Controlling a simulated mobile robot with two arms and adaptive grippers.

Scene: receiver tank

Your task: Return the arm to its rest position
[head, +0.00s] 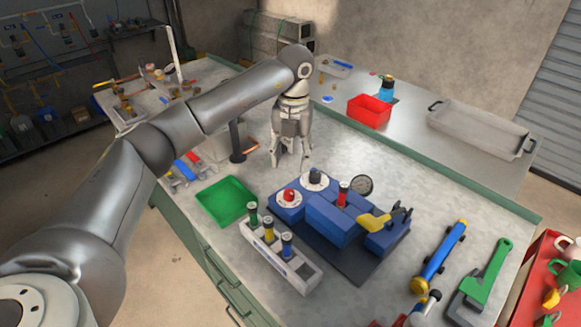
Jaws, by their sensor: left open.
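My left arm (170,140) reaches in from the left, over the workbench, and bends down at its far end. My left gripper (291,158) points downward over the grey bench top, behind the blue block assembly (335,222). Its fingers are apart with nothing seen between them. I cannot tell whether the fingertips touch the bench. My right gripper is not in view.
A green tray (226,201) and a white rack (300,274) with coloured-topped cylinders stand left of the blue assembly. A dark stand (237,143) is close to the gripper. Tools lie at right.

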